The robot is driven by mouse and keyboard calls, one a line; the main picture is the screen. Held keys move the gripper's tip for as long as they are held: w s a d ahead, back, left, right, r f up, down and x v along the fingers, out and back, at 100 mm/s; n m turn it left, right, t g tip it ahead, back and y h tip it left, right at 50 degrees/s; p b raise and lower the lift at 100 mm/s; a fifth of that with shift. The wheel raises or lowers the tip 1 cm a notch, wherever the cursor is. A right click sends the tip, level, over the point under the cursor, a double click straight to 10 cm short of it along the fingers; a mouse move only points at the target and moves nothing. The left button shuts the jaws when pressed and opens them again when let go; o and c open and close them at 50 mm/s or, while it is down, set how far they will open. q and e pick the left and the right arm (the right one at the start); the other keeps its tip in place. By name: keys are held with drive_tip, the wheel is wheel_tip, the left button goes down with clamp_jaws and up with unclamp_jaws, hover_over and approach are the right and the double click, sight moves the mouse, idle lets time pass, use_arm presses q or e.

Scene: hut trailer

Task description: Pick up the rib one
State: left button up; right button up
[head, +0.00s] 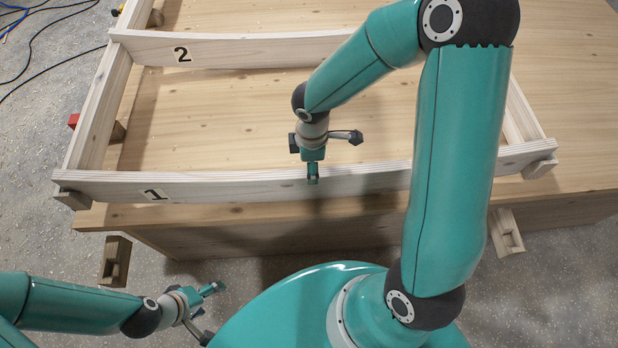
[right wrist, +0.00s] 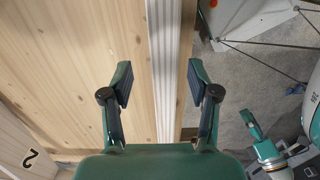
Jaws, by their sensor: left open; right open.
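Rib 1 (head: 235,187), a pale curved wooden board marked "1", lies along the near edge of the table between two side rails. My right gripper (head: 333,157) is over its middle, open and empty. In the right wrist view the rib (right wrist: 165,50) runs between the two open fingers (right wrist: 160,85), nearer the right one. I cannot tell how far the fingertips reach down beside it. My left gripper (head: 212,313) is open and empty, low at the left, in front of the table and away from the rib.
Rib 2 (head: 240,50) lies parallel farther back, with bare tabletop (head: 220,120) between the ribs. The left side rail (head: 98,115) meets both ribs. Notched wooden brackets (head: 115,262) sit at the table's front. Cables (head: 40,50) lie on the floor at far left.

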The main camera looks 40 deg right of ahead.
wheel_tip(320, 180, down, 9)
drive_tip(key=shift+s+f+b, duration=0.1)
drive_tip(key=shift+s+b, duration=0.05)
drive_tip(key=shift+b, duration=0.5)
clamp_jaws()
